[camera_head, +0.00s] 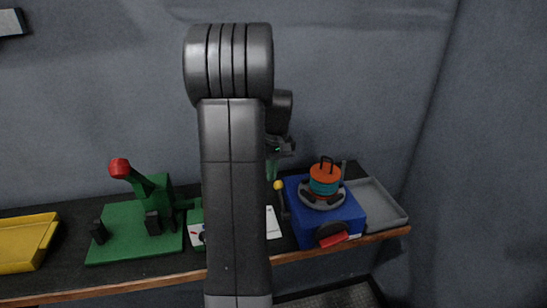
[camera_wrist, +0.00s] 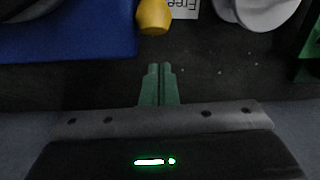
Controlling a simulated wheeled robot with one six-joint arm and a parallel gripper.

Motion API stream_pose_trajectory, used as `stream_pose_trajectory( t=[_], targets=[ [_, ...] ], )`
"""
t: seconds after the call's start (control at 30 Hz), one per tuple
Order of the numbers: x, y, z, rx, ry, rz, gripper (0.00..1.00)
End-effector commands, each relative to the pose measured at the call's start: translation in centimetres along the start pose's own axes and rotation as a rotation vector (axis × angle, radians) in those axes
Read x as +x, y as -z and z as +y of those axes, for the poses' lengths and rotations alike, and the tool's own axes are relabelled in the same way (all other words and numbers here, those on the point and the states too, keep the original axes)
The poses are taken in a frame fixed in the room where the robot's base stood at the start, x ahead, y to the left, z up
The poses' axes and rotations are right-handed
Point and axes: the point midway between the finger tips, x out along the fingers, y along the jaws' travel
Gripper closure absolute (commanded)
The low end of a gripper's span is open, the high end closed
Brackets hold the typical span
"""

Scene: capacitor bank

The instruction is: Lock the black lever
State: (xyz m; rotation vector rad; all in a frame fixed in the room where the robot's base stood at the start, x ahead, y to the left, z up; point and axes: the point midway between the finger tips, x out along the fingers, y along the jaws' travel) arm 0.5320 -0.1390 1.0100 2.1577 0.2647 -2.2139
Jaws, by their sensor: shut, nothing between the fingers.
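A dark lever (camera_head: 284,203) with a yellow knob (camera_head: 278,185) stands on the bench, left of the blue box. I cannot tell for certain that it is the black lever of the task. In the wrist view the yellow knob (camera_wrist: 153,15) is at the top edge, beyond my fingertips, and the lever's stem is out of sight. A white card (camera_wrist: 184,7) beside it shows the printed letters "Free". My gripper (camera_wrist: 160,70) has its green fingers together, empty and apart from the knob. In the head view my gripper (camera_head: 272,165) is partly hidden behind my arm.
The blue box (camera_head: 348,215) carries an orange and teal cylinder (camera_head: 324,180) and a red handle (camera_head: 333,240). A grey tray (camera_head: 385,205) is at right. A green fixture (camera_head: 125,240) with a red knob (camera_head: 119,168) and a yellow tray (camera_head: 25,243) are at left.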

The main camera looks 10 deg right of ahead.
Motion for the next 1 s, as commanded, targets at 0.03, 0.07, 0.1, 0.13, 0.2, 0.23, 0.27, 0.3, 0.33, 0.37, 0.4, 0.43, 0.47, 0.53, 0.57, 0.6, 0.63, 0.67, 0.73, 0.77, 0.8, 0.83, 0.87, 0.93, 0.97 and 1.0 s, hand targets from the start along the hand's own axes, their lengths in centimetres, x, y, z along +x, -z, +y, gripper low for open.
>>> stream_pose_trajectory(
  t=[0.03, 0.07, 0.1, 0.13, 0.2, 0.23, 0.27, 0.3, 0.33, 0.37, 0.4, 0.43, 0.47, 0.53, 0.57, 0.6, 0.63, 0.67, 0.73, 0.77, 0.8, 0.83, 0.87, 0.93, 0.97, 1.0],
  targets=[
    [1.2, -0.1, 0.0, 0.000, 0.002, -0.005, 1.00],
    [1.8, -0.1, 0.0, 0.000, 0.002, -0.005, 1.00],
    [2.5, -0.1, -0.1, 0.000, 0.001, -0.004, 1.00],
    [1.4, -0.6, 0.0, 0.000, -0.001, 0.003, 1.00],
    [0.6, -1.5, 0.0, 0.000, -0.001, 0.003, 1.00],
    [0.4, -1.8, 0.0, 0.000, -0.001, 0.003, 1.00],
    [0.2, -2.0, 0.0, 0.000, -0.001, 0.002, 1.00],
    [0.0, -2.4, 0.0, 0.000, 0.000, 0.001, 1.00],
    [-0.1, -2.6, 0.0, -0.001, 0.000, 0.001, 1.00],
    [-0.2, -2.7, 0.0, -0.001, 0.000, 0.001, 1.00],
    [-0.3, -2.9, 0.0, -0.001, 0.000, 0.001, 1.00],
    [-0.4, -3.0, 0.0, -0.001, 0.000, 0.001, 1.00],
    [-0.4, -3.0, 0.0, -0.001, 0.000, 0.001, 1.00],
    [-0.4, -3.1, 0.0, 0.000, 0.000, 0.000, 1.00],
    [-0.4, -3.1, 0.0, -0.001, 0.000, 0.000, 1.00],
    [-0.4, -3.1, 0.0, -0.001, 0.000, 0.000, 1.00],
    [-0.4, -3.1, 0.0, -0.001, 0.000, 0.000, 1.00],
    [-0.4, -3.1, 0.0, -0.001, 0.000, 0.000, 1.00],
    [-0.4, -3.1, 0.0, -0.001, 0.000, 0.000, 1.00],
    [-0.4, -3.1, 0.0, 0.000, 0.000, 0.000, 1.00],
    [-0.4, -3.1, 0.0, 0.000, 0.000, 0.001, 1.00],
    [-0.4, -3.1, 0.0, -0.001, 0.000, 0.002, 1.00],
    [-0.4, -3.1, 0.0, -0.001, 0.000, 0.003, 1.00],
    [-0.5, -3.2, 0.0, -0.001, -0.001, 0.011, 1.00],
    [-0.5, -3.2, 0.0, -0.001, -0.002, 0.016, 1.00],
    [-0.6, -3.3, 0.0, -0.002, -0.003, 0.025, 1.00]
  ],
)
